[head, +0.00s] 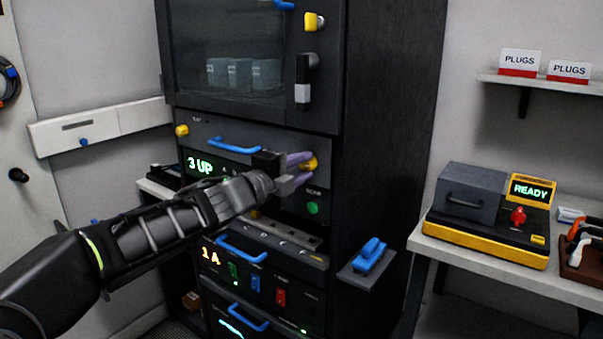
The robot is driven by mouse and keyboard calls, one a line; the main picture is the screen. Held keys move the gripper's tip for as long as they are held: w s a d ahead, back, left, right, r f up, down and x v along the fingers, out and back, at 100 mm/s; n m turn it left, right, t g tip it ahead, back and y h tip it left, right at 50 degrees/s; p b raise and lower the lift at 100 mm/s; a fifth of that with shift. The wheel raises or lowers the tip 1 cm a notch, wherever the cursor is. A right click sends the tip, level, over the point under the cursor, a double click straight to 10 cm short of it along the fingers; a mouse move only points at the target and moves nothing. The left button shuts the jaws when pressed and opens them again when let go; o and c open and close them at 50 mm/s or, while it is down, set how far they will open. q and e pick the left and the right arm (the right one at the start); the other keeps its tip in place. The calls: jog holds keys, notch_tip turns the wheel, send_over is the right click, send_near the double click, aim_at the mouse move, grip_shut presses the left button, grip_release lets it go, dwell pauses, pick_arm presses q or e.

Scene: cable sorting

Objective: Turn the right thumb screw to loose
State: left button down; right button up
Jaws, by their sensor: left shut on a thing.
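The right thumb screw (311,164) is a yellow knob at the right end of the rack unit that shows "3 UP". My left gripper (301,168) is shut on it, with the two fingers at its sides. The fingers hide part of the knob, so I cannot tell how far it is turned. The left thumb screw (182,130), also yellow, is at the other end of the same unit. My right gripper is not in view.
The unit has a blue handle (236,146). Below are a unit marked "1 A" with a blue handle (241,250) and another unit. A blue item sits on a small side shelf (375,272). A bench (480,268) with a "READY" device (488,215) stands at the right.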

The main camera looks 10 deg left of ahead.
pick_arm(q)
jog(key=shift+f+m+b, duration=0.1)
jog(key=shift+m+b, duration=0.3)
jog(key=shift+m, duration=0.8)
jog(key=c, duration=1.1)
grip_release()
jog(key=v, duration=0.7)
jog(key=shift+s+p, duration=0.3)
jog(key=shift+s, duration=0.05)
jog(key=shift+a, duration=0.1)
